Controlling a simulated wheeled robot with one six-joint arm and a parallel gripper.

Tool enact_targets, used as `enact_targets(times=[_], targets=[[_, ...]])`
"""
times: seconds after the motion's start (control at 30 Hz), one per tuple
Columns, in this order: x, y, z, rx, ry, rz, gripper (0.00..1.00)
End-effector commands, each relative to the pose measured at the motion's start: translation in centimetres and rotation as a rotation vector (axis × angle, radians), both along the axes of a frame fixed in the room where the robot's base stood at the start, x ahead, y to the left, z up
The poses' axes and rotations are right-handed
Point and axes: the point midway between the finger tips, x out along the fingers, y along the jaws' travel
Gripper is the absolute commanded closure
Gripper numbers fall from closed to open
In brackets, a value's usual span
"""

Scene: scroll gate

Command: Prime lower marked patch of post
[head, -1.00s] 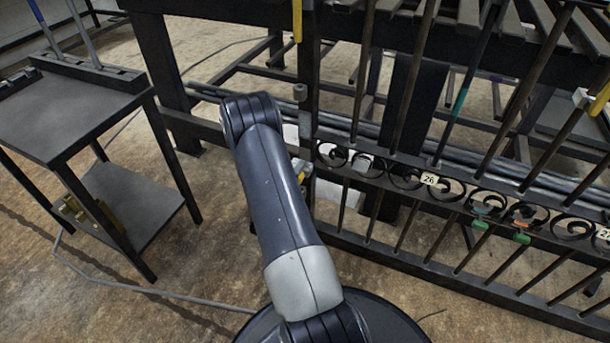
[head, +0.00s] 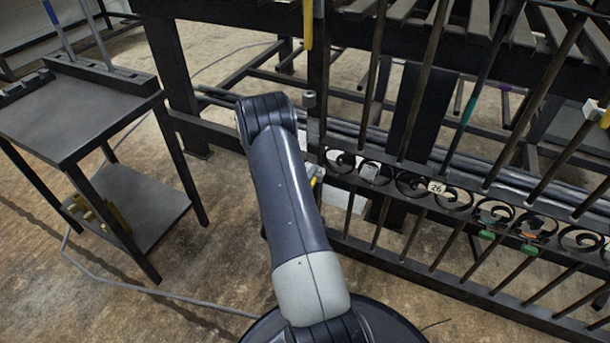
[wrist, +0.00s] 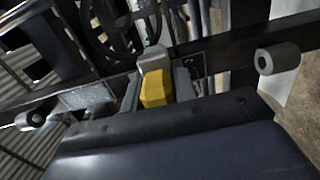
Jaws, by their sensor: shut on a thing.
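My gripper (wrist: 157,88) is shut on a yellow tool with a grey end (wrist: 155,90), seen between its grey fingers in the wrist view. The tool's far end lies over or close to the dark post (wrist: 215,50); I cannot tell whether it touches. A dull grey patch (wrist: 90,95) shows on the post to the left of the tool. Grey hinge barrels show at the right (wrist: 278,58) and left (wrist: 30,120). In the head view the post (head: 318,65) stands behind my arm, which hides my gripper and most of the lower post.
The scroll gate (head: 430,190) with label 26 extends right of the post, with green and orange pieces on its scrolls. A dark two-level stand (head: 85,110) is at left. A cable (head: 130,290) lies on the floor. Open floor lies between stand and arm.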

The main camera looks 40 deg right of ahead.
Motion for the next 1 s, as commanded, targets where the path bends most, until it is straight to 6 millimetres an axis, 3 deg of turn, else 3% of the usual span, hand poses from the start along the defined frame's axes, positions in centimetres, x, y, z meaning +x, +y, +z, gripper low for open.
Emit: enact_targets(times=[0.43, 1.0], targets=[[-0.7, 0.0, 0.0, 0.001, 0.000, 0.002, 0.91], [-2.7, 5.0, -0.1, 0.001, 0.000, 0.003, 0.91]])
